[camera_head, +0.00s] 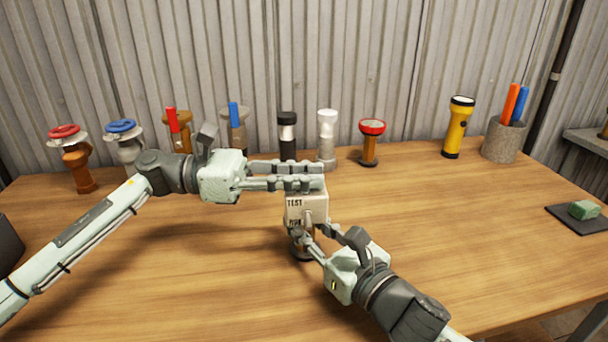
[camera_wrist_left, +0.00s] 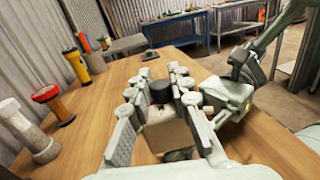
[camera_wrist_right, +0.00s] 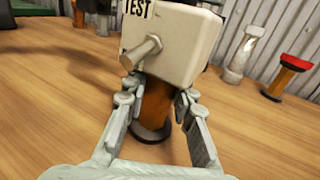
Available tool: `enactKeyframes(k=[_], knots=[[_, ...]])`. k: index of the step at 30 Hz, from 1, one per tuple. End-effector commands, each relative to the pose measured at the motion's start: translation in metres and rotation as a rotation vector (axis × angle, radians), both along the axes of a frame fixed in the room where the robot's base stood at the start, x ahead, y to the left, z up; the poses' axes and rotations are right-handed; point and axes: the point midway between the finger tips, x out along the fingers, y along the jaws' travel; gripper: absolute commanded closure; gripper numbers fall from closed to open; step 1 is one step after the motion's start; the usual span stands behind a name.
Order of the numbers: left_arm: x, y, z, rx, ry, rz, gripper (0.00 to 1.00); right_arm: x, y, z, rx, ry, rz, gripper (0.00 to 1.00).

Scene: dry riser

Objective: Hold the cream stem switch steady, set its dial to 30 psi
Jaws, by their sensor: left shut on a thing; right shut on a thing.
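The cream stem switch (camera_head: 306,208) is a box marked TEST on a brown stem with a dark round base, upright on the table. The right wrist view shows its box (camera_wrist_right: 175,40), a metal peg on the front, and the stem (camera_wrist_right: 154,108). My right gripper (camera_head: 306,240) is shut on the stem just under the box. My left gripper (camera_head: 300,176) lies across the top of the box, shut on the dark dial (camera_wrist_left: 160,92) there. The dial's markings and pointer cannot be read; the fingers hide much of it.
Along the back stand a red-wheel valve (camera_head: 75,160), a blue-wheel valve (camera_head: 124,145), lever valves, small lamps and a yellow flashlight (camera_head: 459,126). A grey pen cup (camera_head: 503,140) is at the right, near a green block (camera_head: 584,209) on a dark pad. The right-middle table is clear.

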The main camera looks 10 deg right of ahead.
Motion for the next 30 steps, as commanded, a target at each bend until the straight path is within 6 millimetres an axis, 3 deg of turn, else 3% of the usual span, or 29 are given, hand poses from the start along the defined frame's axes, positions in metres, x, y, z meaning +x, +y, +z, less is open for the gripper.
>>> enactKeyframes(k=[8, 18, 19, 23, 30], knots=[[0.0013, -0.0001, 0.0005, -0.002, 0.0, -0.166, 1.0, -0.0001, 0.0, 0.0003, -0.001, -0.002, 0.0, 1.0], [0.0003, 0.0005, 0.0003, -0.002, 0.0, -0.18, 1.0, -0.0002, 0.0001, 0.0002, -0.001, -0.002, 0.0, 1.0], [0.0003, 0.0006, 0.0003, -0.002, 0.0, -0.18, 0.77, -0.0001, 0.0, 0.0002, 0.0, -0.001, 0.0, 1.0], [0.0003, 0.0005, 0.0002, -0.002, 0.0, -0.18, 0.61, -0.0002, 0.0001, 0.0002, 0.0, -0.001, 0.0, 1.0], [0.0002, 0.0005, 0.0001, -0.002, 0.0, -0.179, 0.59, -0.0002, 0.0001, 0.0002, -0.001, 0.0, 0.0, 1.0]])
